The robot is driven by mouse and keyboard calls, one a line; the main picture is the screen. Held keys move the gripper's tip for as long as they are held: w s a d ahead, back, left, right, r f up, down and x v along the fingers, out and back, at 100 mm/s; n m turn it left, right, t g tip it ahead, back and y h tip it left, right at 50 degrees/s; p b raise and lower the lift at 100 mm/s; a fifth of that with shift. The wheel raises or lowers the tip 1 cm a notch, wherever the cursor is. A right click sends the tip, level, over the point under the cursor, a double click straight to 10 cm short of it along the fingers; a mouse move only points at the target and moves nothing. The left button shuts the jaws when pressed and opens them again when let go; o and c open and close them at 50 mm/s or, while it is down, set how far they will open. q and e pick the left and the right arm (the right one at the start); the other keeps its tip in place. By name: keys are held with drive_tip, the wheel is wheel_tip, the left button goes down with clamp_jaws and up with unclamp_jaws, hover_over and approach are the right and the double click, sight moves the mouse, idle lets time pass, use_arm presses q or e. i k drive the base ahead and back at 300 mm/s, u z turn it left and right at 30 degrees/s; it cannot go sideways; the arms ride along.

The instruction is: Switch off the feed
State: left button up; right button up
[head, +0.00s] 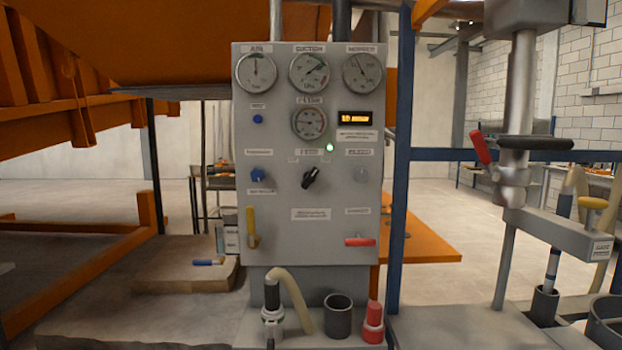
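A grey control panel (340,230) faces me in the head view. In its middle is a black rotary knob (310,177), its bar slanting up to the right. Labels beside it are too small to read, so I cannot tell for certain which control is the feed. A green lamp (329,147) is lit just above and right of the knob. A small display (355,117) glows orange. Neither of my grippers is in view.
Gauges such as the suction gauge (308,70) line the panel's top. A blue knob (257,174), yellow lever (251,222) and red handle (360,241) are on its face. A hose (292,290), dark cup (338,315) and red-capped part (373,322) stand on the ledge below.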

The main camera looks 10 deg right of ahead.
sight(309, 176)
drive_tip(key=k, duration=1.25)
drive_tip(key=u, duration=0.85)
drive_tip(key=i, duration=1.65)
drive_tip(key=z, duration=0.65)
